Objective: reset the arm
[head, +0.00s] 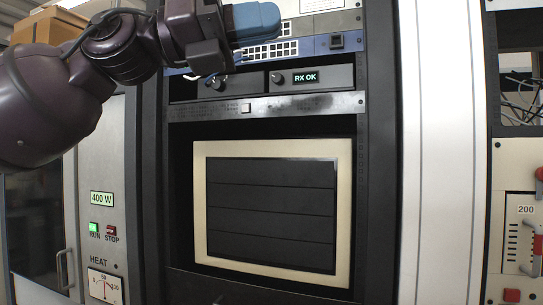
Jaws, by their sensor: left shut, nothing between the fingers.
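My left arm comes in from the upper left, dark purple, and crosses in front of the rack's top left. My left gripper (258,22), with blue fingers, is at the top of the view in front of the blue rack panel. It is shut and holds nothing. Whether it touches the panel I cannot tell. My right gripper is not in view.
The black rack holds a unit with a green "RX OK" display (305,77) and knobs. Below is a cream-framed dark panel (345,215). A "400 W" cabinet (102,198) stands left; a cabinet with a "200" scale (525,210) stands right. Cardboard boxes (55,27) sit upper left.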

